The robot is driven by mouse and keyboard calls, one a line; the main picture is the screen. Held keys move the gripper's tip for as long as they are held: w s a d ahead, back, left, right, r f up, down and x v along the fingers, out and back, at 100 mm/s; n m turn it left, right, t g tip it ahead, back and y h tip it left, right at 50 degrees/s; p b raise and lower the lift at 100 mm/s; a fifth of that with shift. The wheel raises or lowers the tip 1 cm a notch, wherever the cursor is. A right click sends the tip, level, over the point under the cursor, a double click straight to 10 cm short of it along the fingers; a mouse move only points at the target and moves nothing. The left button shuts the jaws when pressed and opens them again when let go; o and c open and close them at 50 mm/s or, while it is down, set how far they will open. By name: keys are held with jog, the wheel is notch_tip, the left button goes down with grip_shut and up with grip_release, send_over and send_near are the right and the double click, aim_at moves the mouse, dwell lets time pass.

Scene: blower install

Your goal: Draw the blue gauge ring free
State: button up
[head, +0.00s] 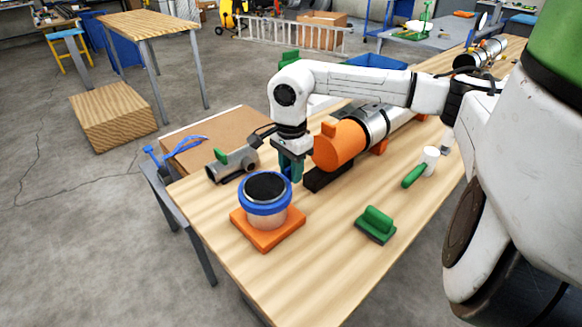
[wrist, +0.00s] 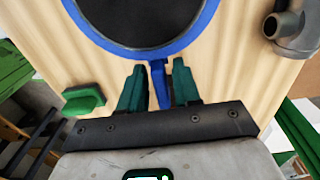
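The blue gauge ring (head: 265,204) sits around the upper part of a light cylinder with a dark top (head: 267,186), which stands on an orange square base (head: 248,234). In the wrist view the blue ring (wrist: 192,38) curves across the top, and its blue tab (wrist: 160,84) points toward my gripper. My gripper (wrist: 159,82) is open, with one teal finger on each side of the tab and a visible gap on both sides. In the head view my gripper (head: 291,166) is just behind and right of the ring, and its fingertips are partly hidden.
An orange-ended blower cylinder (head: 340,145) lies right of my gripper on a dark support. A grey pipe fitting (head: 232,165) lies to the left. A green-handled block (head: 376,224) and a white-capped green tool (head: 414,175) are on the right. The table front is clear.

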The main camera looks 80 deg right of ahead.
grip_shut()
dwell(0.5)
